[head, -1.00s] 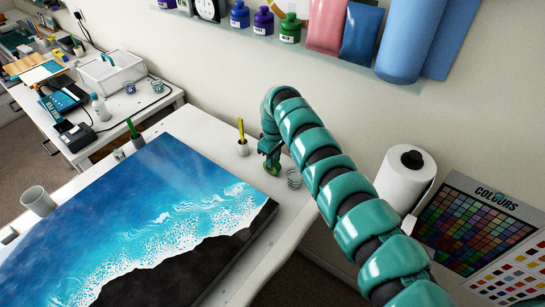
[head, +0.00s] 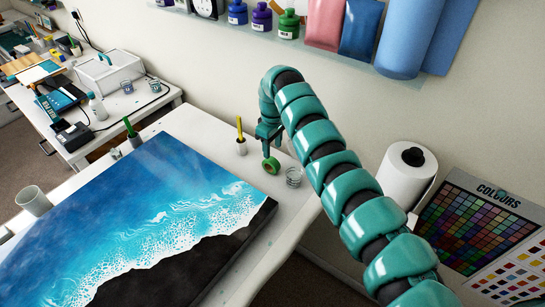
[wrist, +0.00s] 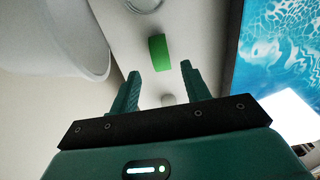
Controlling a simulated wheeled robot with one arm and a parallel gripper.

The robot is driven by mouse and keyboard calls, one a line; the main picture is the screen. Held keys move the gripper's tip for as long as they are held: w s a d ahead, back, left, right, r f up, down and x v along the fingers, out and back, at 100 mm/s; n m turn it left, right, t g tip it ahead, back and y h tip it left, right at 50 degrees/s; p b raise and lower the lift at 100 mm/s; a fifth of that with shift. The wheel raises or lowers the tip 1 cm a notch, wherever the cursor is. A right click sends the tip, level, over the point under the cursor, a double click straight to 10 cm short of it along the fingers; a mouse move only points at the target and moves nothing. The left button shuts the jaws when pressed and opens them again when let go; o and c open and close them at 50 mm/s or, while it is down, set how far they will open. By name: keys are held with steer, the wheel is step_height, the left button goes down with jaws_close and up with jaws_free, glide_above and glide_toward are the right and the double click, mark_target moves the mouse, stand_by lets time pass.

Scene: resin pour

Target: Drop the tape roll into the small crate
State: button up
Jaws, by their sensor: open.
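The green tape roll (head: 271,166) stands on edge on the white table, just past the far right corner of the sea painting. My gripper (head: 267,142) is above it, open and empty, with a small gap between them. In the wrist view the tape roll (wrist: 159,53) shows its green outer band, beyond and between the tips of my spread fingers (wrist: 160,72). I cannot make out a small crate for certain. A white box with a handle (head: 108,72) stands on the far desk.
A clear cup (head: 294,177) stands close right of the tape roll, and a small white holder (head: 241,147) with a yellow stick is to its left. The blue sea painting (head: 150,215) fills most of the table. A paper towel roll (head: 405,178) stands at right.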

step_height(320, 180, up, 6)
steer(key=b, duration=0.1)
steer(key=shift+r+b, duration=0.15)
steer(key=shift+b, duration=0.25)
steer(key=shift+o, duration=0.4)
steer(key=shift+r, duration=0.2)
steer(key=s+a+r+p, duration=0.2)
steer(key=a+r, duration=0.5)
glide_above(272, 160)
step_height(272, 160, down, 6)
step_height(272, 160, down, 12)
steer(key=b, duration=0.2)
steer(key=shift+w+r+b, duration=0.15)
steer(key=shift+r+b, duration=0.1)
steer(key=shift+b, duration=0.1)
steer(key=shift+f+p, duration=1.1)
steer(key=shift+f, duration=1.75)
jaws_close()
